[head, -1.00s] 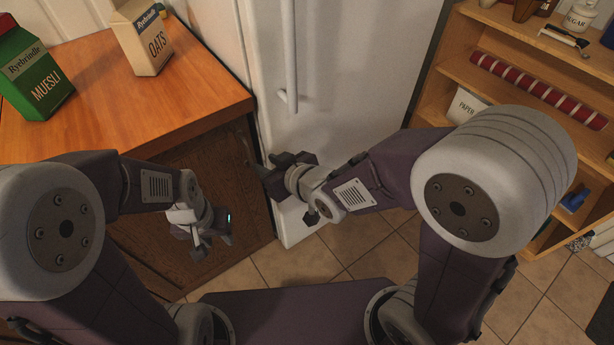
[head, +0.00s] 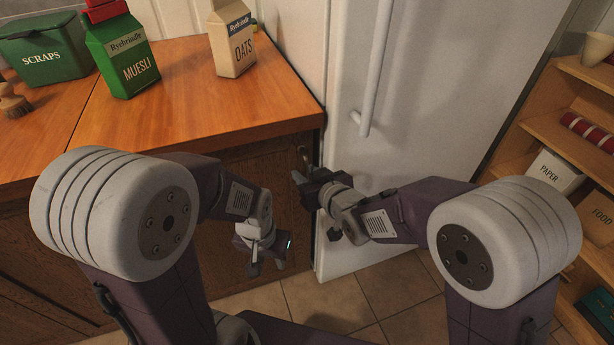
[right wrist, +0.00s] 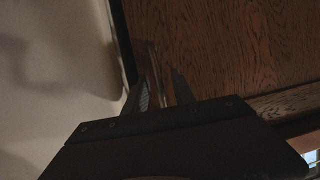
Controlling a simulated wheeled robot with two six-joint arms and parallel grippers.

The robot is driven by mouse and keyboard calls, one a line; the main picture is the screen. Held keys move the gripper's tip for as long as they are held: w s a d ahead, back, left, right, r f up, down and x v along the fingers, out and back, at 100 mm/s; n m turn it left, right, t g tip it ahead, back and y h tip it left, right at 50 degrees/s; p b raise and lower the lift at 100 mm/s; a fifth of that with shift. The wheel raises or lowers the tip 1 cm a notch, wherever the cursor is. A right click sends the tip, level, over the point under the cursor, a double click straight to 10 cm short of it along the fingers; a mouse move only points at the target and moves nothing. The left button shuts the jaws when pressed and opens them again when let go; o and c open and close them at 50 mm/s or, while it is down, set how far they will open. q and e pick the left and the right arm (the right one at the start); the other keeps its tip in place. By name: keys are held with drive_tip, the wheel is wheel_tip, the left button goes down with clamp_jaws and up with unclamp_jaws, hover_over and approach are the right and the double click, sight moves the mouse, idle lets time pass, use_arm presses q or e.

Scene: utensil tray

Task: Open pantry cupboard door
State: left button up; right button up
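The cupboard door (head: 225,300) is dark brown wood below the orange-brown counter, and it looks shut. A slim handle (head: 303,156) stands near its upper right edge; it also shows in the right wrist view (right wrist: 153,65). My right gripper (head: 308,190) is at the door's right side, just below the visible top of the handle. In the right wrist view its two fingers (right wrist: 161,92) are apart, with the handle between or just beyond them; contact is unclear. My left gripper (head: 268,262) hangs in front of the door, empty, its fingers apart.
A white fridge (head: 420,90) with a long handle (head: 376,70) stands close on the right. Muesli (head: 122,55) and oats (head: 232,40) cartons and a green scraps bin (head: 45,50) stand on the counter (head: 180,110). Wooden shelves (head: 515,165) are far right. Tiled floor (head: 335,300) shows below.

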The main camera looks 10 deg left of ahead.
drive_tip(key=shift+c, duration=0.2)
clamp_jaws()
idle(1.2)
